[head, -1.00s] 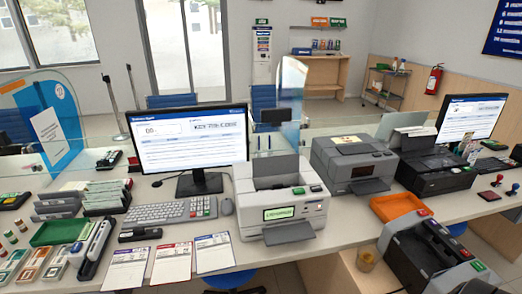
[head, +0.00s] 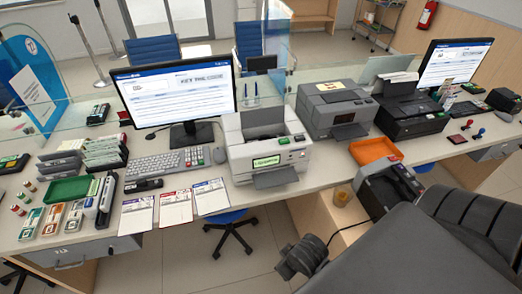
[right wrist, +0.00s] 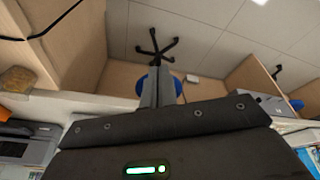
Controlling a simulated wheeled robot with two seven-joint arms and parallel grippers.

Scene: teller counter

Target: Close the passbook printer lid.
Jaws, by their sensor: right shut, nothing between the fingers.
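The machine I take for the passbook printer (head: 265,157) is the pale grey-white one with a lit green display, right of the near monitor. A grey panel stands raised at its back above a dark opening, so its lid looks open; I cannot read a label on it. A flat tray juts from its front. My right gripper (right wrist: 158,88) is shut and empty in the right wrist view, with the floor and a blue stool beyond it. In the head view my right arm reaches in from the lower right, in front of the counter, apart from the machine. My left gripper is out of view.
A darker grey printer (head: 334,106) stands close on the right, with an orange tray (head: 375,151) in front of it. A keyboard (head: 167,164) and several forms lie left. A black machine (head: 411,117) is farther right. The floor before the counter is open.

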